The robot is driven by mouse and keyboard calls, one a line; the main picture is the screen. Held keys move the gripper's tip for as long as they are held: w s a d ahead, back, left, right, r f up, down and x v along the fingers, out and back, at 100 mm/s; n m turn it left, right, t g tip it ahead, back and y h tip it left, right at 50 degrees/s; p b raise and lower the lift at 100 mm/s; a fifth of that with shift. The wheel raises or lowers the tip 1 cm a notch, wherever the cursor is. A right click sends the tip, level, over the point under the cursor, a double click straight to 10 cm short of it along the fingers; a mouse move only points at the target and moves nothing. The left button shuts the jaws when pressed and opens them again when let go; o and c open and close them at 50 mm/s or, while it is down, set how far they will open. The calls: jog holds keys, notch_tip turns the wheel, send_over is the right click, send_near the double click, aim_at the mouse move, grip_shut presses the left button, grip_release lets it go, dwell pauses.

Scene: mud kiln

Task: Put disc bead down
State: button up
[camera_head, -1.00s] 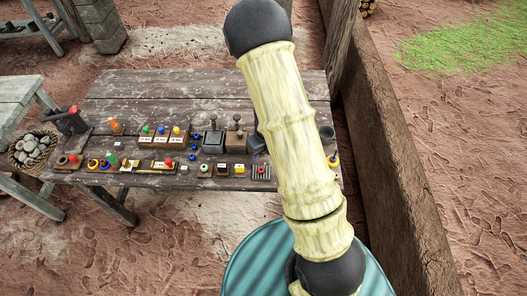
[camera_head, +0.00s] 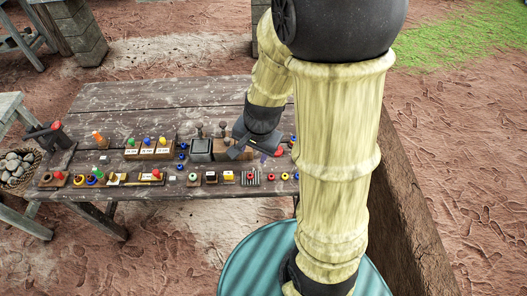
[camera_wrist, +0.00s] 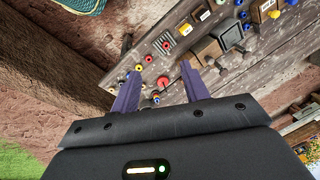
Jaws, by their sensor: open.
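My gripper (camera_head: 262,155) is over the right part of the wooden table, with its jaws apart. In the wrist view its two purple fingers (camera_wrist: 161,68) stand spread, and nothing is clearly pinched between them. A red round piece (camera_wrist: 163,82) shows between the fingers; a red piece (camera_head: 279,152) also shows beside the gripper in the head view. Small red and yellow beads (camera_wrist: 149,59) lie on the table near it. I cannot tell which piece is the disc bead, nor whether the red piece touches a finger.
The wooden table (camera_head: 180,95) holds a front row of small coloured pieces, including a striped tray (camera_head: 250,177). Three labelled blocks (camera_head: 147,150) and a grey stamp-like block (camera_head: 200,150) stand behind. The table's back is clear. A mud wall (camera_head: 405,215) runs at the right.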

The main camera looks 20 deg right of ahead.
jog(key=s+r+n, duration=0.1)
jog(key=n, duration=0.2)
jog(key=s+d+r+n, duration=0.1)
jog(key=n, duration=0.2)
jog(key=s+r+n+h, duration=0.1)
jog(key=s+n, duration=0.1)
jog(key=n, duration=0.1)
jog(key=shift+d+r+t, duration=0.15)
jog(key=shift+r+t, duration=0.15)
jog(key=shift+r, duration=0.1)
dwell(0.4)
